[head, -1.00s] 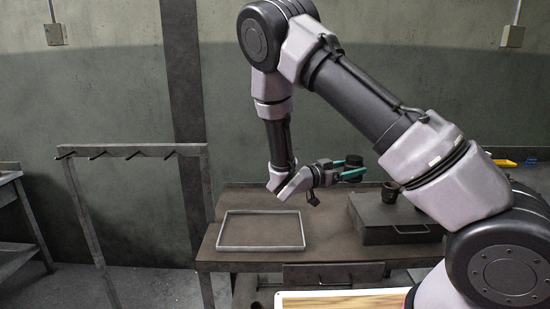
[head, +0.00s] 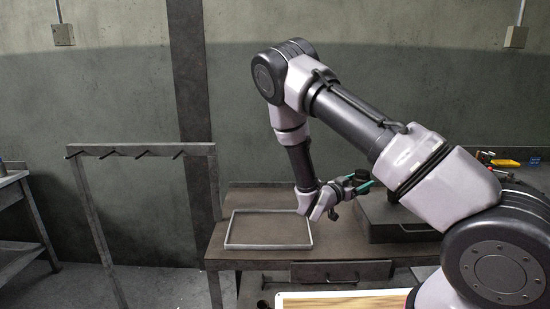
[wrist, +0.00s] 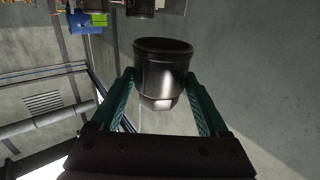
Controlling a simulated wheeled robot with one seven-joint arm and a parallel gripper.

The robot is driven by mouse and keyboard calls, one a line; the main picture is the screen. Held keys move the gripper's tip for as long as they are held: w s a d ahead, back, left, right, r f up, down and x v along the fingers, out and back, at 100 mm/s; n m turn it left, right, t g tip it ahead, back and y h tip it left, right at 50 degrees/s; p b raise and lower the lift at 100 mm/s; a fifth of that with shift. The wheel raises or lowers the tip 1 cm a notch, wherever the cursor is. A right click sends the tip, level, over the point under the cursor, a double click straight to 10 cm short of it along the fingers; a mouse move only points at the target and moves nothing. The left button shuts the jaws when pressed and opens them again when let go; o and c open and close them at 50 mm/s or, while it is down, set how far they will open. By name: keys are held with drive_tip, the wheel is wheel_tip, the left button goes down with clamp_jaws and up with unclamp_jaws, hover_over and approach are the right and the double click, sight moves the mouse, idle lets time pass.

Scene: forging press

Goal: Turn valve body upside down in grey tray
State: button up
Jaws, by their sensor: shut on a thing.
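The valve body (wrist: 163,72) is a dark, shiny metal cylinder with a wide end and a stepped, narrower end. My gripper (wrist: 163,95) is shut on it, one green finger at each side. In the head view the valve body (head: 360,177) is small and dark, held in the air between the green fingers of my gripper (head: 362,185), which point right; which end is up is too small to tell. The grey tray (head: 268,247) lies on the workbench, left of and below my gripper. It looks empty.
A dark flat case (head: 400,235) with a handle sits on the right of the workbench (head: 240,258), below the gripper. A rack with hooks (head: 140,150) stands at left. A light-framed wooden board (head: 340,299) is in front. Small yellow items (head: 504,163) lie far right.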

drive_tip(key=shift+r, duration=4.3)
drive_tip(key=m, duration=0.5)
drive_tip(key=shift+d+f+m, duration=0.1)
drive_tip(key=shift+d+m, duration=0.1)
drive_tip(key=shift+m, duration=0.1)
drive_tip(key=shift+a+m, duration=0.15)
drive_tip(key=shift+m, duration=1.55)
drive_tip(key=n, duration=0.6)
drive_tip(key=shift+a, duration=0.1)
drive_tip(key=n, duration=0.3)
